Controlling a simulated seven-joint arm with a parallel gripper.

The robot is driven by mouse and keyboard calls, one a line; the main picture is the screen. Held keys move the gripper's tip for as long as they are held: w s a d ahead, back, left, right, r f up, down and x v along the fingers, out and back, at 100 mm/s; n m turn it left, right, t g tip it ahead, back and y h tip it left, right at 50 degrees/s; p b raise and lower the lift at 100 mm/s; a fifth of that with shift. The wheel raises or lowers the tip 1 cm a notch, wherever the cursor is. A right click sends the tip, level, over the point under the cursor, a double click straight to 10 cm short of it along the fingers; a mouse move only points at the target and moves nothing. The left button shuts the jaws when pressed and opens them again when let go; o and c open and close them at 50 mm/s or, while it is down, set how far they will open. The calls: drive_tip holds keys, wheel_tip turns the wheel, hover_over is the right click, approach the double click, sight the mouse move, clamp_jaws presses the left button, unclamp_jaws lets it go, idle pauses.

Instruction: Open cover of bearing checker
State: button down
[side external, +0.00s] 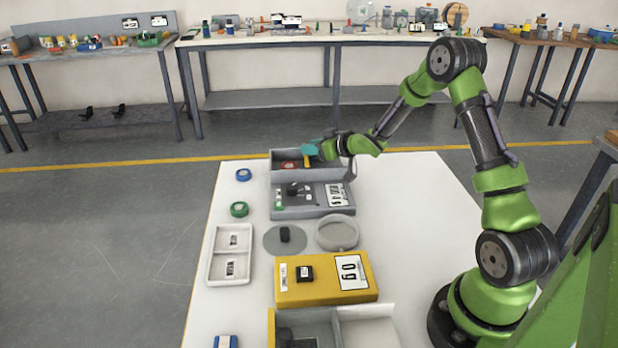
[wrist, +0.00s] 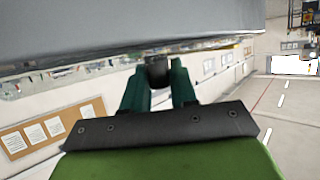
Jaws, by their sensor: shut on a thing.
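The bearing checker (side external: 285,209) is a grey box at the far end of the white table, with a dark part, a green button and a white number display on its face. Its grey cover (side external: 279,176) appears raised at the back edge, with red and yellow marks on the side facing the camera. My gripper (side external: 312,150) is at the cover's upper right. In the wrist view, my gripper (wrist: 158,82) is shut on a small dark knob (wrist: 158,70), just below a broad grey surface (wrist: 150,28) that looks like the cover. The knob's attachment is not clear.
Nearer on the table are a grey disc (side external: 272,240), a round clear dish (side external: 337,234), a white tray (side external: 217,258), a yellow device (side external: 320,294) and an open grey box (side external: 366,313). Blue and green rings (side external: 239,209) lie at the left. The table's right side is clear.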

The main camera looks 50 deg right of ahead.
drive_tip(key=shift+s, duration=0.1)
drive_tip(key=c, duration=1)
unclamp_jaws()
drive_tip(key=v, duration=1.7)
drive_tip(key=s+d+f+m+g+h, duration=0.2)
drive_tip(key=d+g+h, duration=0.1)
drive_tip(key=d, duration=0.1)
drive_tip(key=s+a+r+m+g+h, duration=0.2)
drive_tip(key=s+m+g, duration=0.2)
drive_tip(key=s, duration=0.1)
drive_tip(key=s+a+r+y, duration=0.2)
drive_tip(key=a+r, duration=0.1)
drive_tip(key=a, duration=0.5)
drive_tip(key=s+a+r+n+y, duration=0.1)
drive_tip(key=s+a+r+y, duration=0.1)
drive_tip(key=a, duration=0.7)
drive_tip(key=s+a+r+n+y, duration=0.1)
drive_tip(key=s+a+r+y, duration=0.2)
drive_tip(key=a, duration=0.5)
drive_tip(key=shift+s+a+r+t, duration=0.15)
drive_tip(key=shift+s+r, duration=0.1)
drive_tip(key=shift+r, duration=0.4)
drive_tip(key=shift+s+a+r+t, duration=0.15)
drive_tip(key=shift+s+r, duration=0.1)
drive_tip(key=shift+r, duration=0.35)
